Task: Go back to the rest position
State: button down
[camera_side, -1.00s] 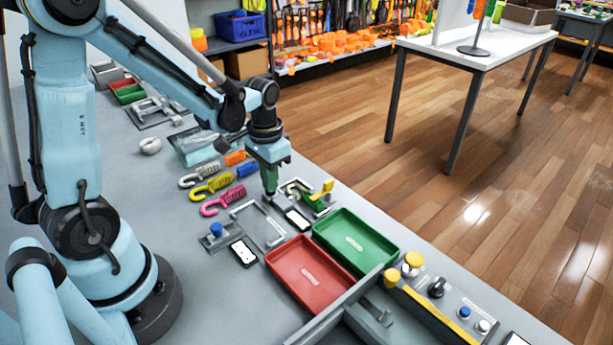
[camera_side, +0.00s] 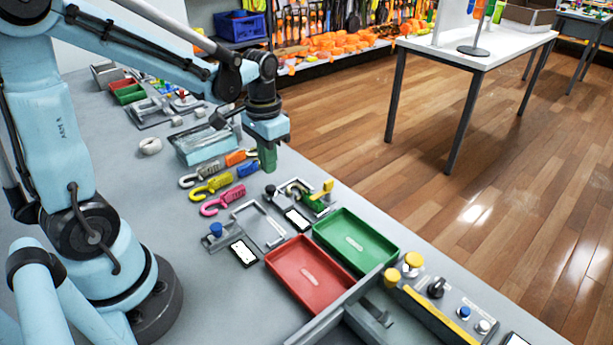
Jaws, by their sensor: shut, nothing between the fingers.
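My gripper (camera_side: 267,168) is shut and empty, pointing down. In the picture it hangs just right of the coloured hooks and just above the fixture plates, apart from them as far as I can tell. The arm's upper links cross the upper left of the picture.
A red tray (camera_side: 310,309) and a green tray (camera_side: 385,262) lie on the grey bench. Yellow (camera_side: 198,190), pink (camera_side: 210,208) and grey (camera_side: 187,182) hooks lie left of my gripper, near a clear bin (camera_side: 203,150). A control panel (camera_side: 452,300) is at lower right.

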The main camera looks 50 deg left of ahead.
dwell(0.5)
jog(key=s+d+r+t, duration=0.4)
jog(key=d+r+t, duration=0.2)
jog(key=d+t, duration=0.1)
jog(key=shift+r, duration=0.15)
jog(key=c, duration=1.8)
grip_release()
jog(key=shift+d, duration=0.1)
